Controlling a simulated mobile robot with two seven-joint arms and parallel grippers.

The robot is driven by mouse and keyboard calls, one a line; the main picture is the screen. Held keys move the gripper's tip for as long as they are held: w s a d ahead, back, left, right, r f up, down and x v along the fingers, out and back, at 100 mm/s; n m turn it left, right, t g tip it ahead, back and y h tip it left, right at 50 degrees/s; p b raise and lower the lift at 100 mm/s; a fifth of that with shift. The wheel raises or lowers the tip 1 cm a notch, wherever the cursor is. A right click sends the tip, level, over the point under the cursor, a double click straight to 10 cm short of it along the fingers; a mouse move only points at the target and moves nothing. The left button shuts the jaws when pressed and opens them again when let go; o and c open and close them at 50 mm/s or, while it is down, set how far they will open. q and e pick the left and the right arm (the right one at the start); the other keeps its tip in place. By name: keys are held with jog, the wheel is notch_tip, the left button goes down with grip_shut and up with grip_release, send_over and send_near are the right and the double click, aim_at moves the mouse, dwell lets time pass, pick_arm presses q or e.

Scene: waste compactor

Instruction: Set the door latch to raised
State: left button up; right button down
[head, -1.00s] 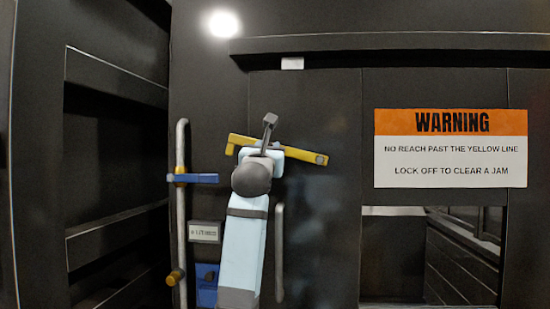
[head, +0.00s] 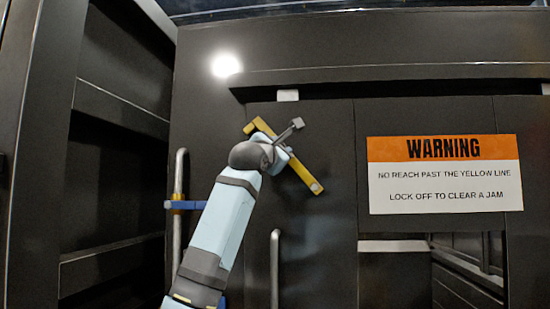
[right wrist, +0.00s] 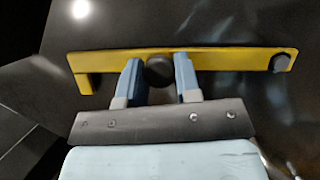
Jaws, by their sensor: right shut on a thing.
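The door latch (head: 302,174) is a yellow bar on the dark door panel. In the head view it slants, with its hooked left end up and its round-capped right end lower. In the right wrist view the yellow bar (right wrist: 230,60) spans the picture, with a dark round knob (right wrist: 159,71) on it. My right gripper (right wrist: 158,75) is shut on the latch's knob, one blue finger on each side. In the head view my right wrist hides the middle of the bar. My left gripper is not in view.
A vertical door handle (head: 275,270) is below the latch. A warning sign (head: 445,200) is to the right, above an opening. Open shelving is at the left.

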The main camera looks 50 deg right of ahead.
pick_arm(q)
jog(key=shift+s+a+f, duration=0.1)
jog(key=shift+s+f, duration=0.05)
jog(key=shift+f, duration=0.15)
pick_arm(e)
jog(key=shift+r, duration=0.2)
jog(key=c, duration=0.8)
grip_release()
jog(key=shift+s, duration=0.1)
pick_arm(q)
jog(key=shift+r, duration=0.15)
pick_arm(e)
jog(key=shift+f, duration=0.1)
pick_arm(q)
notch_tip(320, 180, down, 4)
jog(key=b, duration=0.4)
pick_arm(e)
jog(key=v, duration=1.3)
jog(key=shift+a, duration=0.35)
